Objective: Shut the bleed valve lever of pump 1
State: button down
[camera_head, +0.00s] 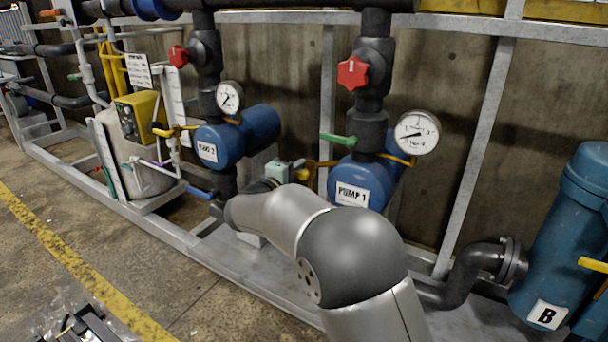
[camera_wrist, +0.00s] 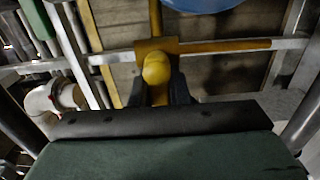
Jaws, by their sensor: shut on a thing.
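Pump 1 (camera_head: 362,178) is a blue cylinder with a "PUMP 1" label, right of centre in the head view. A yellow valve lever (camera_head: 318,164) shows at its left side. In the wrist view the yellow lever's rounded end (camera_wrist: 156,68) points toward the camera. My gripper (camera_wrist: 162,92) has its dark fingers on either side of this lever and is shut on it. In the head view my gripper (camera_head: 298,166) is small and reaches the lever from the left. The fingertips' exact contact is partly hidden by the lever end.
A green lever (camera_head: 338,139), a red valve knob (camera_head: 353,72) and a pressure gauge (camera_head: 417,132) sit above pump 1. Pump 2 (camera_head: 235,138) stands to the left. A grey frame post (camera_head: 478,150) and blue tank B (camera_head: 568,235) stand to the right.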

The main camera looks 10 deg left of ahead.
jog(key=c, duration=1.4)
grip_release()
jog(key=shift+s, duration=0.1)
jog(key=p+v, duration=0.4)
jog(key=v, duration=1.3)
jog(key=shift+s+a, duration=0.1)
